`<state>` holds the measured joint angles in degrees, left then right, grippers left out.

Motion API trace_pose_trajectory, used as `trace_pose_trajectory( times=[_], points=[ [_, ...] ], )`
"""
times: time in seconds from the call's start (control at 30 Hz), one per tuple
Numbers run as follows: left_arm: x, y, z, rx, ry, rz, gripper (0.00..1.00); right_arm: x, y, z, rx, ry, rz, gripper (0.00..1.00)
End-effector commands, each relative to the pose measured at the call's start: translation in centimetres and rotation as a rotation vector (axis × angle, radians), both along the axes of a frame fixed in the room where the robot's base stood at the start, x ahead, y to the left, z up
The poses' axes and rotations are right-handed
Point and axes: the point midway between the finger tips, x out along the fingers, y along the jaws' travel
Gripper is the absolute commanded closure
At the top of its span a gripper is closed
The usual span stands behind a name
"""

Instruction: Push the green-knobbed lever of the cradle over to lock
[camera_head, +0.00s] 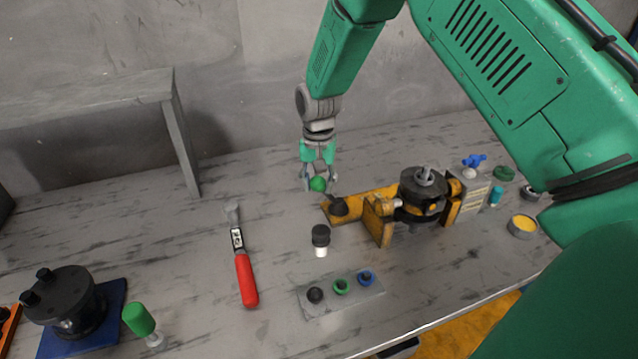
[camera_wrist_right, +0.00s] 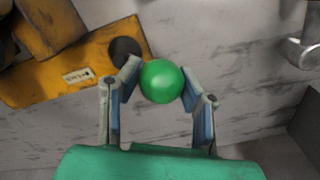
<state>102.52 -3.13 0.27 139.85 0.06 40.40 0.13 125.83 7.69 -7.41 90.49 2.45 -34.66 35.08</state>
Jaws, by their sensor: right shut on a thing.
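The yellow cradle (camera_head: 378,220) stands on the bench right of centre and carries a dark motor (camera_head: 424,193). The lever's green knob (camera_head: 318,184) is at the cradle's left end, above a dark pivot (camera_head: 338,206). My right gripper (camera_head: 317,180) comes from above and is shut on the green knob. In the right wrist view the green knob (camera_wrist_right: 162,81) sits between the two fingers, beside the yellow base plate (camera_wrist_right: 85,70). The lever's rod is mostly hidden there. My left gripper is not in view.
A black and white bottle (camera_head: 320,240) and a grey plate with coloured fittings (camera_head: 340,290) are in front. A black pump (camera_head: 70,300) and a green-handled tool (camera_head: 139,320) stand at front left. Small parts (camera_head: 522,226) are at right.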

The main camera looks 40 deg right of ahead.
Motion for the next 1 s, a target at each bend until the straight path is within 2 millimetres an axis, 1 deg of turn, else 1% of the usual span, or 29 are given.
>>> trace_pose_trajectory(
  times=[0.03, 0.07, 0.1, 0.47, 1.0],
  points=[
    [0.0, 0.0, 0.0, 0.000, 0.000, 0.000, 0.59, -0.2, 0.5, -0.4, 0.007, 0.007, 0.002, 0.65],
    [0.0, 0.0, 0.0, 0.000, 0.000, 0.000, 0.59, -0.2, 0.5, -0.4, 0.007, 0.007, 0.002, 0.54],
    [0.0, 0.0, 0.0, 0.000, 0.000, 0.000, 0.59, -0.2, 0.5, -0.4, 0.007, 0.007, 0.002, 0.50],
    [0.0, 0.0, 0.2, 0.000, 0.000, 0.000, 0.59, -0.3, 0.1, 0.1, 0.005, 0.003, 0.001, 0.50],
    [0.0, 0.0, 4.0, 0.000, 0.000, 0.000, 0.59, -0.2, 0.0, 4.4, 0.004, 0.002, 0.001, 0.50]
  ],
)
